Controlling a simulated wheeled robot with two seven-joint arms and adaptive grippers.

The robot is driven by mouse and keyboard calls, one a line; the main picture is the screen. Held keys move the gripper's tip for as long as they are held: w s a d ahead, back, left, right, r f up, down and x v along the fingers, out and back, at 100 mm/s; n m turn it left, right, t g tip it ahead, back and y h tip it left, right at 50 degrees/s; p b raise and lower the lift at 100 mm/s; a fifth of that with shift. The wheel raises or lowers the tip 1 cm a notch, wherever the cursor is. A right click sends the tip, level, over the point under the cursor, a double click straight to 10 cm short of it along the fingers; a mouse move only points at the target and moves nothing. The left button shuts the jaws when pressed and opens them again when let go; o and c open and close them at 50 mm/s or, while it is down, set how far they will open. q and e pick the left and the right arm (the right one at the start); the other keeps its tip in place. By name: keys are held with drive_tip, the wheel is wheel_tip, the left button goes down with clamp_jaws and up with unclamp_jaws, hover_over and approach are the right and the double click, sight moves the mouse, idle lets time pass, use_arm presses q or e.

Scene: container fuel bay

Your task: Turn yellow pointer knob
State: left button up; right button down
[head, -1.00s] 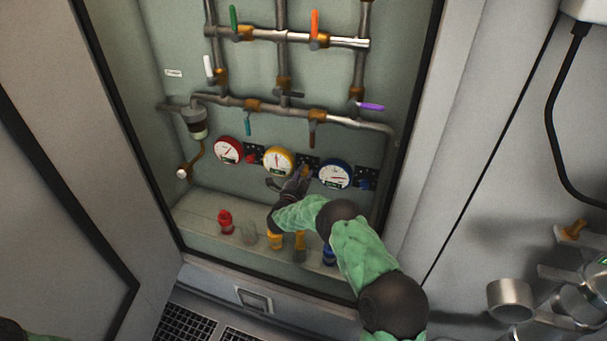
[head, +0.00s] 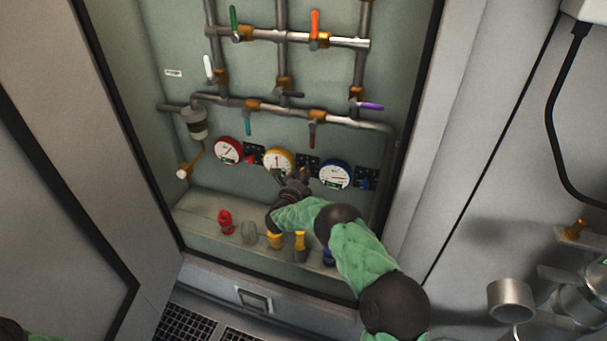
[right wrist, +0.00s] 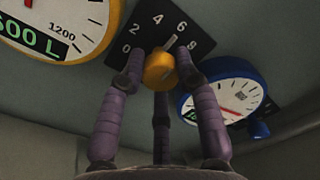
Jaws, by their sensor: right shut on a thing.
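The yellow pointer knob (right wrist: 160,71) sits on a black dial plate (right wrist: 160,30) marked with numbers, in the right wrist view. My left gripper is not in view.
A red gauge (head: 228,150) and a blue gauge (head: 335,174) flank the yellow gauge. Pipes with coloured valve levers run above. A ledge below holds a red fitting (head: 226,222) and yellow fittings (head: 275,241). Cabinet walls stand on both sides.

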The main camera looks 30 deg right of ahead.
drive_tip(key=shift+w+a+r, duration=0.1)
drive_tip(key=shift+w+r, duration=0.05)
drive_tip(key=shift+r, duration=0.2)
drive_tip(key=c, duration=0.9)
unclamp_jaws()
drive_tip(key=shift+f, duration=0.15)
drive_tip(key=v, duration=1.2)
